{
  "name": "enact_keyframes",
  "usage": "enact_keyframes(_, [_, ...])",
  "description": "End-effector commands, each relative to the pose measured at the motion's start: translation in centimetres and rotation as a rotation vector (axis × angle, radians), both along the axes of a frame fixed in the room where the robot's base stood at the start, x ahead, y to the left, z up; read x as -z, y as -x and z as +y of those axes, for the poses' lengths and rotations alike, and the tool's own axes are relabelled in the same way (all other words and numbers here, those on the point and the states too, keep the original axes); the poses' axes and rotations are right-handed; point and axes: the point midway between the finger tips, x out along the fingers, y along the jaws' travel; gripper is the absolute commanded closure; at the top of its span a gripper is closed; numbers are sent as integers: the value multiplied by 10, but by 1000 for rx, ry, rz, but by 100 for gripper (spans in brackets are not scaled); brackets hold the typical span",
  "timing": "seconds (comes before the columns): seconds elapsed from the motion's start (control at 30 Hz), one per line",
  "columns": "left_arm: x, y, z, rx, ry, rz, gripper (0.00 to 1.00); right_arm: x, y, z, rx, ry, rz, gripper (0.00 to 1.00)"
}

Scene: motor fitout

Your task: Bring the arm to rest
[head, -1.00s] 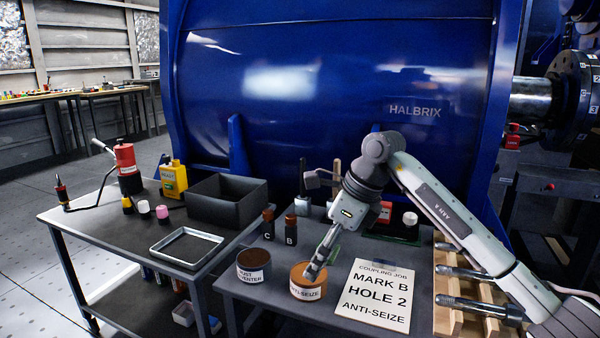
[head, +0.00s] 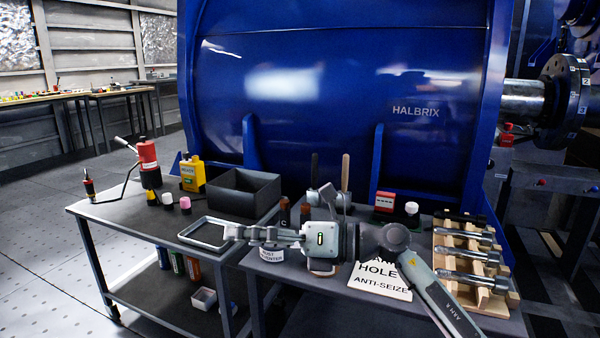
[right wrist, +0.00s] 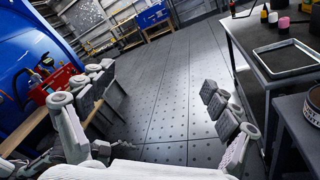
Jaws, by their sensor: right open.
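My right arm comes in from the lower right of the head view and bends at the wrist. Its gripper (head: 232,232) points left, level over the front of the tables, near the right side of a metal tray (head: 187,236). In the right wrist view the gripper (right wrist: 160,95) is open, its two fingers wide apart with nothing between them, and floor shows beyond. The arm partly covers the instruction sheet (head: 385,285) and most of the anti-seize tin. My left gripper is not in view.
A rust preventer tin (head: 270,256) is partly hidden by the gripper. A black bin (head: 245,190), yellow bottle (head: 192,176) and red-topped tool (head: 148,160) stand at the left. A wooden rack (head: 470,275) holds several bolts at the right. The large blue housing (head: 340,90) stands behind.

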Motion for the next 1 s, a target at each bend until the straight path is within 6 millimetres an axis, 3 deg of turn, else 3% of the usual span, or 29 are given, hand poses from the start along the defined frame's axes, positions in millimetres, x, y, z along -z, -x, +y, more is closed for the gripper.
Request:
enact_keyframes(0.07, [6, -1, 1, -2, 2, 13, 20, -22, -12, -18, 130, -277, 156, 11])
enact_keyframes(0.1, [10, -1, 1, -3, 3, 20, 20, -29, -23, -36, 211, -418, 242, 11])
enact_keyframes(0.17, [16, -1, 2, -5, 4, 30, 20, -29, -41, -72, 346, -616, 383, 11])
enact_keyframes(0.27, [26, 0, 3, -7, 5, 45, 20, -1, -65, -140, 578, -891, 615, 11])
enact_keyframes(0.3, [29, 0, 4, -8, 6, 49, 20, 17, -70, -164, 663, -974, 696, 11])
enact_keyframes(0.47, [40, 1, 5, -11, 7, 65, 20, 106, -64, -248, 995, -1225, 996, 11])
enact_keyframes(0.57, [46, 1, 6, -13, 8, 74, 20, 168, -41, -288, 1198, -1333, 1167, 11])
enact_keyframes(0.67, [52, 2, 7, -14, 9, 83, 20, 228, -5, -318, 1398, -1411, 1331, 11])
enact_keyframes(0.8, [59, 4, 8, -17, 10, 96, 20, 303, 64, -346, 1681, -1472, 1549, 11])
enact_keyframes(0.9, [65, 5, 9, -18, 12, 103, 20, 347, 121, -356, 1882, -1486, 1696, 11])
enact_keyframes(1.0, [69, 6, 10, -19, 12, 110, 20, 377, 175, -359, 2057, -1472, 1820, 11])
